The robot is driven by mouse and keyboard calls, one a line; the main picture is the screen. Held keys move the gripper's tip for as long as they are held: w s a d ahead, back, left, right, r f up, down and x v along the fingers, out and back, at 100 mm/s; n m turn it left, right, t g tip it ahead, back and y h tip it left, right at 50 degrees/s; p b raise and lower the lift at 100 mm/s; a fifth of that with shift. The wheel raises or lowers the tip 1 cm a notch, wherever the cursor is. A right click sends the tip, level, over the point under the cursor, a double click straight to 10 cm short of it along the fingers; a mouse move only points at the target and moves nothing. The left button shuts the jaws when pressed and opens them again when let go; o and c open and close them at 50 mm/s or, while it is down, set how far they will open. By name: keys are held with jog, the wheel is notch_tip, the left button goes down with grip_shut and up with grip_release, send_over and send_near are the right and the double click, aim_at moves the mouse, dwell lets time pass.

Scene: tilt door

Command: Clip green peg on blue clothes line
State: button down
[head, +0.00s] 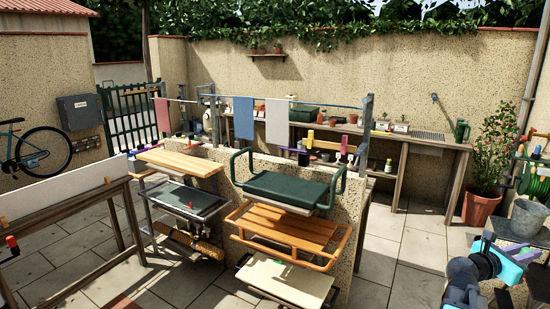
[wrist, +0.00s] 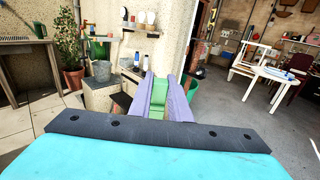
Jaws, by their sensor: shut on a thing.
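My gripper (wrist: 161,84) is shut on the green peg (wrist: 158,97), which shows between the two purple-grey fingers in the wrist view. In the head view my gripper (head: 514,247) is at the far right, low, well away from the lines; the peg cannot be made out there. A blue clothes line (head: 335,105) runs between posts above the stone wall in the middle, with cloths hanging from it.
A green-cushioned rack (head: 292,190) and a wooden slatted rack (head: 290,235) stick out in front of the wall. A potted plant (head: 484,165) and a metal bucket (head: 529,217) stand at the right. Paving (head: 415,235) between wall and gripper is clear.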

jog(key=w+a+f+n+t+y, duration=0.2)
jog(key=w+a+n+t+y, duration=0.5)
jog(key=w+a, duration=0.4)
jog(key=w+a+f+n+t+y, duration=0.1)
jog(key=w+a+n+t+y, duration=0.7)
jog(key=a, duration=0.5)
jog(key=a+f+n+g+y, duration=0.2)
jog(key=a+n+y, duration=0.5)
jog(key=a, duration=1)
jog(key=s+a+n+g+y, duration=0.2)
jog(key=s+a+g+y, duration=0.1)
jog(key=s+a+y, duration=0.1)
jog(key=s+a+f+n+g+y, duration=0.1)
jog(key=s+a+g+y, duration=0.3)
jog(key=a, duration=0.5)
jog(key=shift+s+n+y, duration=0.45)
jog(key=shift+n+y, duration=0.35)
jog(key=shift+y, duration=0.3)
notch_tip(320, 180, down, 8)
